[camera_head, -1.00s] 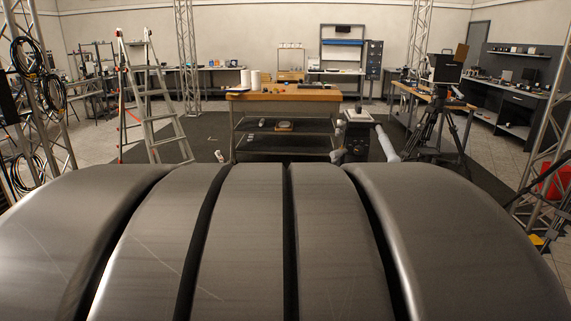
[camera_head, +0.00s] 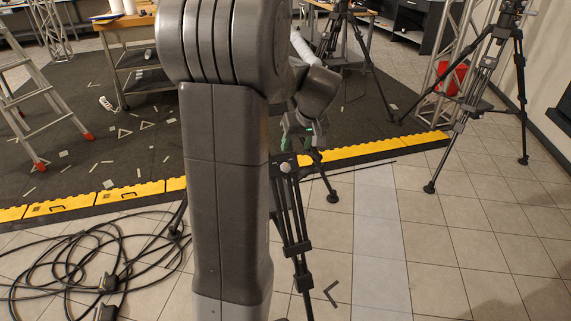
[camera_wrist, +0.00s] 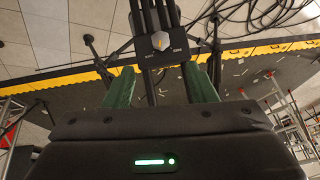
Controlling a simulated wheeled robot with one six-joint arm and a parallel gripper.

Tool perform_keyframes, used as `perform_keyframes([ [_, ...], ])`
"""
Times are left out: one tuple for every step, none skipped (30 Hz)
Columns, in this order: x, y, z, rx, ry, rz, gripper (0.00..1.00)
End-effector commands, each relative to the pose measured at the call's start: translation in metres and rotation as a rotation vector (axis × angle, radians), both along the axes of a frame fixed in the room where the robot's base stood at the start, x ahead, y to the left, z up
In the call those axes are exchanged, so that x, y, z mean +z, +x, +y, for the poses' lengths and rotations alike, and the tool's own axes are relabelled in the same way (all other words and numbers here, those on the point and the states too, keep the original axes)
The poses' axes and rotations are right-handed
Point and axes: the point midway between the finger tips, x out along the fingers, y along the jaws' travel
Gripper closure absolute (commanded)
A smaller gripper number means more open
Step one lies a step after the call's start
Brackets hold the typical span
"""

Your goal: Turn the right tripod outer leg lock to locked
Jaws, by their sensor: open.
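A dark tripod leg (camera_head: 290,215) stands behind and right of my arm in the head view; my arm hides much of that tripod. Near its top is a small pale lock knob (camera_head: 286,168). In the wrist view, the grey hexagonal knob (camera_wrist: 160,42) sits on a black collar (camera_wrist: 149,72) with small unreadable labels either side. A yellow mark on it looks near upright; its exact setting is unclear. My gripper (camera_wrist: 160,88) is open, with green fingers left and right, short of the knob. In the head view my gripper (camera_head: 302,138) is just above the leg lock.
Another tripod (camera_head: 485,75) stands at the right by a truss (camera_head: 440,95). Looped black cables (camera_head: 70,265) lie on the tiles at lower left. A yellow edge strip (camera_head: 375,150) borders the dark mat. A ladder (camera_head: 35,105) stands at left. Tiles at lower right are clear.

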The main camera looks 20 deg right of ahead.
Motion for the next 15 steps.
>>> perform_keyframes([
  [-0.011, 0.003, 0.002, 0.002, 0.003, 0.005, 0.49],
  [-0.016, 0.006, 0.003, 0.002, 0.003, 0.005, 0.49],
  [-0.024, 0.009, 0.003, 0.002, 0.003, 0.005, 0.49],
  [-0.031, 0.012, 0.004, 0.001, 0.003, 0.005, 0.49],
  [-0.037, 0.014, 0.005, 0.001, 0.003, 0.004, 0.49],
  [-0.045, 0.018, 0.006, 0.001, 0.004, 0.006, 0.49],
  [-0.051, 0.02, 0.006, 0.001, 0.003, 0.005, 0.49],
  [-0.057, 0.023, 0.007, 0.002, 0.004, 0.005, 0.49],
  [-0.065, 0.026, 0.008, 0.002, 0.003, 0.005, 0.49],
  [-0.07, 0.028, 0.008, 0.002, 0.003, 0.005, 0.49],
  [-0.075, 0.03, 0.009, 0.002, 0.003, 0.005, 0.49],
  [-0.082, 0.033, 0.009, 0.001, 0.002, 0.005, 0.49],
  [-0.086, 0.035, 0.01, 0.001, 0.002, 0.005, 0.49],
  [-0.09, 0.036, 0.01, 0.002, 0.002, 0.005, 0.49],
  [-0.095, 0.039, 0.011, 0.002, 0.001, 0.004, 0.49],
])
